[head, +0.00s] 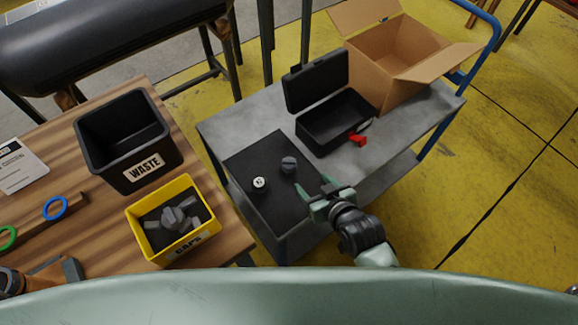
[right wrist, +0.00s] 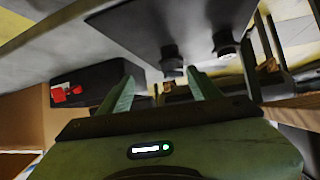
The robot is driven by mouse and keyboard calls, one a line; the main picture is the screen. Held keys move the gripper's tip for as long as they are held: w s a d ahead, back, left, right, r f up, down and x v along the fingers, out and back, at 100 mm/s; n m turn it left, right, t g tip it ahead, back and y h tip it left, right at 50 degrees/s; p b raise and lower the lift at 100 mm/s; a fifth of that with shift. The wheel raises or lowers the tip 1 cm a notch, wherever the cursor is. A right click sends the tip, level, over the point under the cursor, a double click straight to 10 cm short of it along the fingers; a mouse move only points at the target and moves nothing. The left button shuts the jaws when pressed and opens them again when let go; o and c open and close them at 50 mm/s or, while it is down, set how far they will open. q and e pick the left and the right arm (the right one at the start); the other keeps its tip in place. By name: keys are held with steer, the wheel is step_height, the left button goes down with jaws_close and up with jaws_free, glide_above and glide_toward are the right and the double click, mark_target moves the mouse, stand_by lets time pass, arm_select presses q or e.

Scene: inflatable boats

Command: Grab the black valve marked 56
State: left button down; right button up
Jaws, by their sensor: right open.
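Two small valves stand on a black mat (head: 243,207) on the grey cart. One is dark grey to black all over (head: 289,165); no number is readable on it. The other valve (head: 259,184) has a white top with a dark mark too small to read. My right gripper (head: 311,185) is open and empty, just right of and in front of the all-dark valve, apart from it. In the right wrist view, the nearer-to-centre valve (right wrist: 171,60) shows beyond the gap between the fingers (right wrist: 161,77), and the other valve (right wrist: 224,42) is to its right. My left gripper is out of view.
An open black case (head: 332,128) with a red part (head: 357,139) and an open cardboard box (head: 391,62) stand behind on the cart. A black waste bin (head: 147,162) and a yellow caps bin (head: 150,243) stand on the wooden table at left.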

mark_target(290, 165)
steer(key=shift+w+a+t+y, duration=0.3)
steer(key=shift+w+a+y, duration=0.1)
steer(key=shift+w+a, duration=0.45)
steer(key=x, duration=0.4)
steer(key=a+x, duration=0.1)
steer(key=x, duration=0.3)
steer(key=shift+s+r+b, duration=0.15)
steer(key=shift+r+b, duration=0.05)
steer(key=shift+b, duration=0.1)
steer(key=shift+s+d, duration=0.1)
jaws_close()
steer(key=shift+r, duration=0.1)
